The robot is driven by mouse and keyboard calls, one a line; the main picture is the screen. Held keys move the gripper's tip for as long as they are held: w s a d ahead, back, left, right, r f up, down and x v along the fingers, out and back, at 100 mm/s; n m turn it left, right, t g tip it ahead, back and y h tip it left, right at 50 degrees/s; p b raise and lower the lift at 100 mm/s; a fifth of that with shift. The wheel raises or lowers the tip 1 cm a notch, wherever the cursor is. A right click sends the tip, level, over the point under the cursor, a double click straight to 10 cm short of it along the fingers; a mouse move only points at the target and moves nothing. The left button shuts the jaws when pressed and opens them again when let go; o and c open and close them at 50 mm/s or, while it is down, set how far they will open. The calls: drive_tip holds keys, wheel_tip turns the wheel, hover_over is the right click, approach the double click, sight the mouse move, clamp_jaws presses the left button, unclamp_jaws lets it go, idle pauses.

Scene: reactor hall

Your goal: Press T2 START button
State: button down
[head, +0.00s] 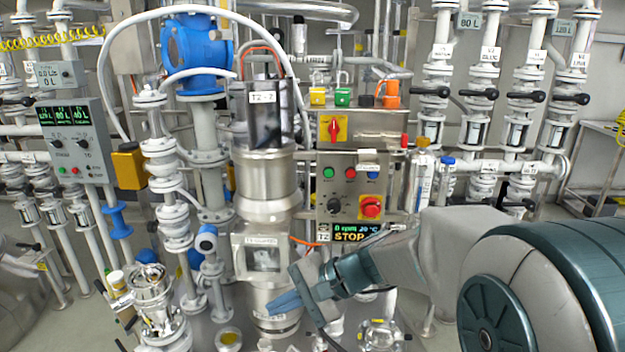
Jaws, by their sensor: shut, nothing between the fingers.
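The T2 control box (349,190) is a grey metal panel in the middle of the head view. A green button (328,173) sits at its upper left, with a red button (350,174) and a blue button (373,174) to its right; their lettering is too small to read. Below are a black knob (334,205) and a large red knob on a yellow plate (371,207). The display (352,233) reads STOP beside a T2 label. My gripper (272,306) is shut and empty, below and left of the box, in front of the steel vessel, apart from the buttons.
The vessel marked T2 (266,178) stands left of the box. A red and yellow switch (334,128) is above the buttons. Another panel with green displays (72,138) is at far left. Valved pipes (482,95) fill the right.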

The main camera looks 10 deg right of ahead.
drive_tip(key=w+d+r+m+t+y+p, duration=0.1)
drive_tip(key=w+d+r+m+t+y, duration=0.2)
drive_tip(key=w, duration=0.4)
drive_tip(key=w+r+m+t+y, duration=0.1)
drive_tip(key=w+r+m+t, duration=0.25)
drive_tip(key=w, duration=0.35)
drive_tip(key=w+d+r+m+t+h, duration=0.2)
drive_tip(key=w+d+m+t+h, duration=0.1)
drive_tip(key=w+d+m+t, duration=0.5)
drive_tip(key=d+m+t, duration=0.1)
drive_tip(key=d, duration=0.1)
drive_tip(key=shift+w+d+p, duration=0.25)
drive_tip(key=shift+d+p, duration=0.05)
drive_tip(key=shift+m, duration=0.25)
drive_tip(key=p, duration=0.2)
approach(329, 173)
drive_tip(key=shift+w+a+r, duration=0.4)
drive_tip(key=shift+w+a, duration=0.2)
drive_tip(key=shift+a, duration=0.25)
drive_tip(key=shift+w+a+r, duration=0.35)
drive_tip(key=shift+w+a, duration=0.25)
drive_tip(key=shift+a, duration=0.25)
drive_tip(key=shift+w+a+r, duration=0.4)
drive_tip(key=shift+w+a, duration=0.2)
drive_tip(key=shift+a, duration=0.25)
drive_tip(key=shift+w+b, duration=0.1)
drive_tip(key=shift+b, duration=0.25)
